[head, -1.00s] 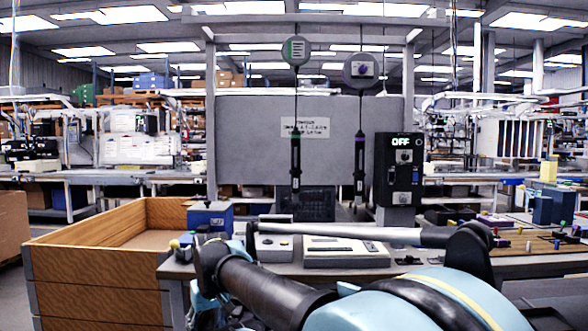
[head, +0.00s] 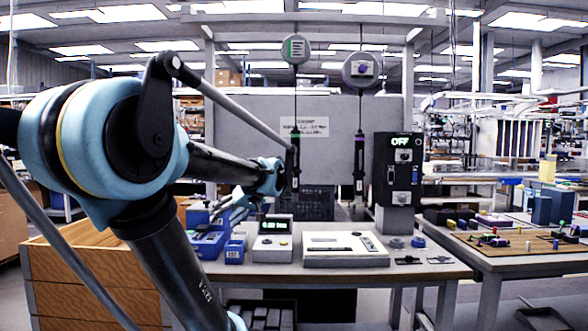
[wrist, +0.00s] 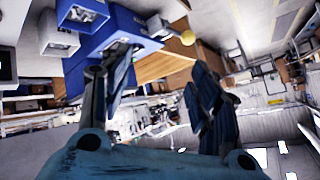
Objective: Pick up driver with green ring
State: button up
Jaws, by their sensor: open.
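The driver with the green ring (head: 295,165) is the left of two dark drivers hanging upright from round reels. It hangs from the left reel (head: 295,49), which has green marks; part of my arm reaches close to its upper part in the head view. The right driver (head: 360,165) has a purple ring and hangs from the other reel (head: 361,70). My gripper (head: 222,207) is left of and below the wrist, over the blue boxes, apart from both drivers. In the wrist view its fingers (wrist: 160,72) are spread and empty; no driver is identifiable there.
A black box reading OFF (head: 398,170) stands right of the drivers. A grey panel (head: 250,130) is behind them. The bench holds a small display unit (head: 272,240), a white flat device (head: 345,249) and blue boxes (head: 208,243). A wooden crate (head: 90,285) stands at left.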

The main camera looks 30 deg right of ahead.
jog(key=w+d+r+t, duration=0.2)
jog(key=d+r+t, duration=0.1)
jog(key=d+r, duration=0.65)
jog(key=t+h, duration=0.5)
jog(key=t, duration=0.1)
send_near(298, 145)
jog(key=w, duration=0.6)
jog(key=shift+w+a+f, duration=0.2)
jog(key=shift+w+a, duration=0.05)
jog(key=shift+a, duration=0.1)
jog(key=shift+w+d, duration=0.15)
jog(key=shift+w, duration=2.65)
grip_shut()
jog(key=shift+r, duration=0.1)
